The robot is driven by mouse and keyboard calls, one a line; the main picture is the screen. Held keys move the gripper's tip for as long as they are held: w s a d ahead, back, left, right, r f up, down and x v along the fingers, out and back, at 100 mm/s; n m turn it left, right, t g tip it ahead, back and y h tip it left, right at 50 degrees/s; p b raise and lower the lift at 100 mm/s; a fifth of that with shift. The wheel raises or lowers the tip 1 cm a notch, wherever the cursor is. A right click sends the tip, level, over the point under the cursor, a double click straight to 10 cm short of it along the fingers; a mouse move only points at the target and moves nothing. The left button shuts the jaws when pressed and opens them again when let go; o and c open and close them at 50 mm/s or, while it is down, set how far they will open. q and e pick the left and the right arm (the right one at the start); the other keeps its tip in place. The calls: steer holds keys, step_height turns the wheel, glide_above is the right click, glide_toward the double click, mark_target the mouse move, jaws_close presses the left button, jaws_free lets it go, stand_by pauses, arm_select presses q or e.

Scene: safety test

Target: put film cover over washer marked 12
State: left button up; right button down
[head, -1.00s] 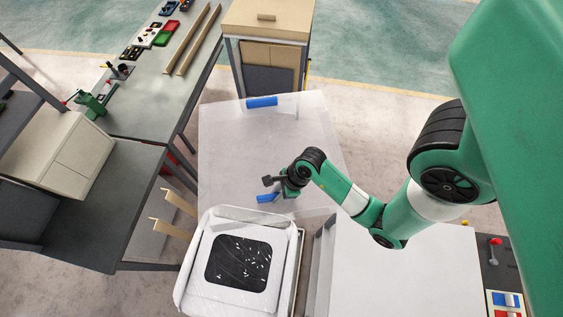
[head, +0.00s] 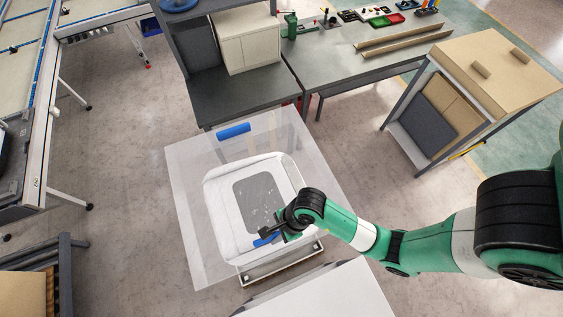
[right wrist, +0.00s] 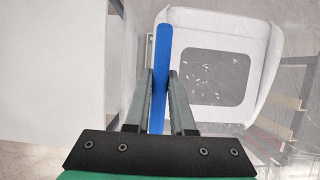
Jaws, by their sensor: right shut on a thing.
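The film cover (head: 188,185) is a clear sheet with a blue bar (head: 234,131) at its far edge and another blue bar (head: 266,240) near my right gripper (head: 278,234). My right gripper is shut on that near bar, which stands between its fingers in the right wrist view (right wrist: 161,70). The white washer (head: 219,218) has a dark speckled top window; it also shows in the right wrist view (right wrist: 248,42). In the head view the sheet overlaps the whole washer top; I cannot tell if it touches. No 12 is readable. My left gripper is out of view.
A white-topped unit (head: 330,292) stands close in front of the washer. A dark bench (head: 238,100) is behind, with a long workbench (head: 345,62) and a wooden-topped cabinet (head: 490,70) to the right.

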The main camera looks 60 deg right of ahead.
steer(key=shift+f+b, duration=1.6)
steer(key=shift+f, duration=0.55)
step_height(320, 180, down, 13)
steer(key=b, duration=1.1)
steer(key=shift+f, duration=1.35)
steer(key=shift+c, duration=1.8)
jaws_free()
steer(key=shift+s, duration=0.1)
